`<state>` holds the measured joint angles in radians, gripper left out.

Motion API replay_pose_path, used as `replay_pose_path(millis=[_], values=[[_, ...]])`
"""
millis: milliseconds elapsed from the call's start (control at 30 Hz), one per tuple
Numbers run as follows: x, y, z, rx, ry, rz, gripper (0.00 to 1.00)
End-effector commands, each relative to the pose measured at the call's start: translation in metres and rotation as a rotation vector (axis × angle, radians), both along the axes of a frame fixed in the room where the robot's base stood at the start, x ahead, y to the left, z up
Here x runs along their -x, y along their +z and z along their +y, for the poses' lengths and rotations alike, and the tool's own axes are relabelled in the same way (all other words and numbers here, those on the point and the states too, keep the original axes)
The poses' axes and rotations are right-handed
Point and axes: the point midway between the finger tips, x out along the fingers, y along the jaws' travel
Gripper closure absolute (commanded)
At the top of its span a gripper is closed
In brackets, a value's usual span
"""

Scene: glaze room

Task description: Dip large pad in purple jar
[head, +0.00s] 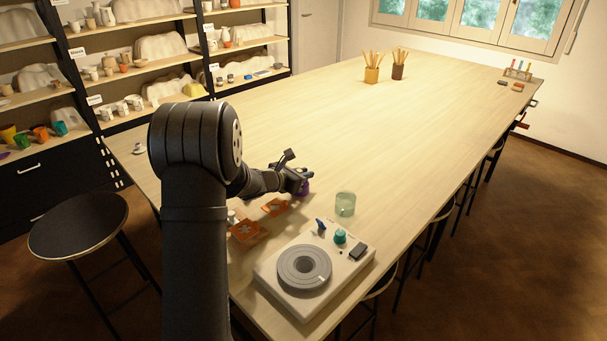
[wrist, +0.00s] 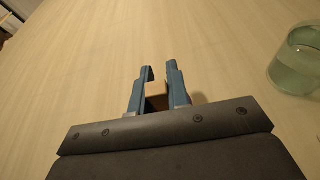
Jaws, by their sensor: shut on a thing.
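My gripper (head: 303,176) is over the near part of the table in the head view. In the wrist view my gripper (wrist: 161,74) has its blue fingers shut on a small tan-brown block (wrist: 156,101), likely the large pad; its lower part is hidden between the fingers. The purple jar (head: 304,189) shows as a small purple patch directly below my gripper in the head view, mostly covered by it. Whether the pad is above or inside the jar cannot be told.
A greenish glass jar (head: 345,204) stands right of my gripper and also shows in the wrist view (wrist: 299,63). Orange trays (head: 245,231) lie nearer. A white wheel unit (head: 354,273) sits at the near edge. Pencil pots (head: 372,75) stand far back; the middle table is clear.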

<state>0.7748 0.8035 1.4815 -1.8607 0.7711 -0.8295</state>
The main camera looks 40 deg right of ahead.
Motion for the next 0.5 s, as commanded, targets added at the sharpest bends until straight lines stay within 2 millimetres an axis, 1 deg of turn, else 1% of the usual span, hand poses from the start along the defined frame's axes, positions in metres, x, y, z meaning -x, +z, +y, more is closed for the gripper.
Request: replay_pose_path(millis=[67,500], values=[[0.001,0.003,0.001,-0.005,0.0,0.001,1.0],[0.0,0.047,0.0,0.0,-0.001,-0.002,1.0]])
